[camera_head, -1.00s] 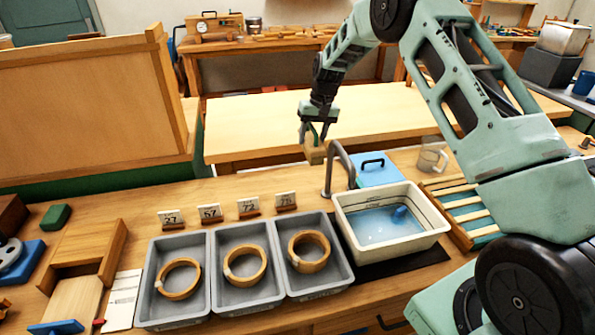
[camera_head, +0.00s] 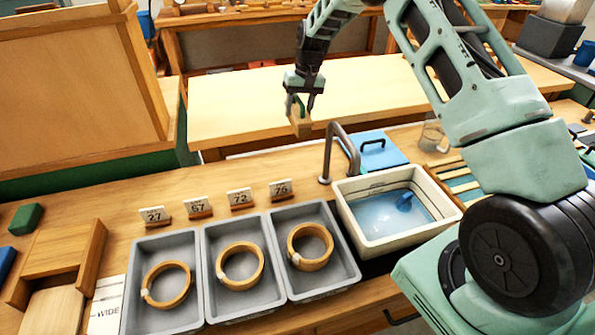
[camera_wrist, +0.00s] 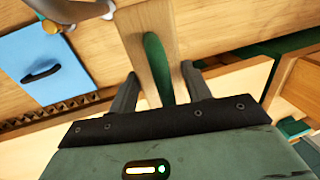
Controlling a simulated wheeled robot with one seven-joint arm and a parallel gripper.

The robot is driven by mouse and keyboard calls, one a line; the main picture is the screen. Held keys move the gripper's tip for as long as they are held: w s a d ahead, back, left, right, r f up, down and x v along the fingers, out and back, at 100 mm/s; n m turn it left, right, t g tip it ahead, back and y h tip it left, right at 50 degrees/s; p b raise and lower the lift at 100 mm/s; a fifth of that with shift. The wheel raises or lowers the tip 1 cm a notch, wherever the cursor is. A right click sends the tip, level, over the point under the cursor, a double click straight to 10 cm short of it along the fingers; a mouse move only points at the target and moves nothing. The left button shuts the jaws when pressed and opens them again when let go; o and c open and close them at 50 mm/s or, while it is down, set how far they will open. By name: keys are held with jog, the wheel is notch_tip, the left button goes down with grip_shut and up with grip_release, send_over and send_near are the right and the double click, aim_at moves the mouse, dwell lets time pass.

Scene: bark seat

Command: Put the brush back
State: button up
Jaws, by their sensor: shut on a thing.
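My gripper (camera_head: 301,104) is shut on a pale wooden block with a green grip, which I take for the brush (camera_head: 300,124). It holds the brush up in the air, left of the bent grey tap and above the back of the bench. In the wrist view, my gripper (camera_wrist: 160,92) has the green grip (camera_wrist: 157,65) between its fingers, and the wooden body (camera_wrist: 152,30) runs away beyond them. The brush's underside is hidden.
A cream basin (camera_head: 385,243) of water with a blue thing (camera_head: 404,201) in it stands by the tap (camera_head: 327,155). A blue lid (camera_head: 384,157) lies behind. Grey trays (camera_head: 211,285) hold wooden rings below number cards (camera_head: 240,200). A tall wooden panel (camera_head: 75,85) stands left.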

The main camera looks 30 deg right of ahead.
notch_tip(320, 180, down, 18)
jog(key=b, duration=0.5)
jog(key=shift+r, duration=0.15)
jog(key=o, duration=1.1)
